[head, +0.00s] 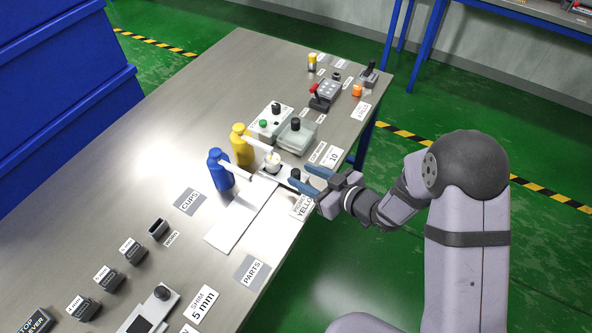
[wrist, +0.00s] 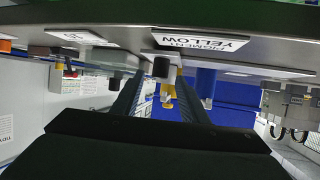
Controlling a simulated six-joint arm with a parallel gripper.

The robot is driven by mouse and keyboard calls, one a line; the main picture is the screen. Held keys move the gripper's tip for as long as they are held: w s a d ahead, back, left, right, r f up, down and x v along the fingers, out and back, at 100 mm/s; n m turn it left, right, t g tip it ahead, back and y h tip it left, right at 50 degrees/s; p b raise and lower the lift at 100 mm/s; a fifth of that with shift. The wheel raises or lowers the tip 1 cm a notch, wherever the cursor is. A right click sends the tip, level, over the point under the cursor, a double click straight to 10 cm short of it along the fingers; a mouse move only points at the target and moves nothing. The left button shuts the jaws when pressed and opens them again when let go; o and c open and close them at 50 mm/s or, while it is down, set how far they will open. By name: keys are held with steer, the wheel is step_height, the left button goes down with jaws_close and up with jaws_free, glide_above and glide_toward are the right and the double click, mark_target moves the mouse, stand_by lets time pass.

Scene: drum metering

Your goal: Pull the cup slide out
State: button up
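The cup slide (head: 283,180) is a small plate at the dispenser near the table's right edge, with a dark knob (head: 295,174) on its outer end. A white cup (head: 273,163) sits at its inner end, beneath the dispenser spouts. My gripper (head: 299,176) reaches in from the right, fingers level and open on either side of the knob. In the wrist view, which is upside down, the knob (wrist: 161,67) shows between the fingertips with gaps beside it. The gripper holds nothing.
A blue bottle (head: 220,170) and a yellow bottle (head: 241,146) stand behind the slide. Boxes with knobs (head: 296,136) stand farther back. A "PIGMENT YELLOW" label (head: 303,206) lies by the table edge below my gripper. A white blank strip (head: 240,216) lies to the left.

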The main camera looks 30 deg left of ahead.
mark_target(298, 174)
steer(key=shift+p+x, duration=0.3)
steer(key=shift+x, duration=1.7)
steer(key=shift+s, duration=0.1)
jaws_close()
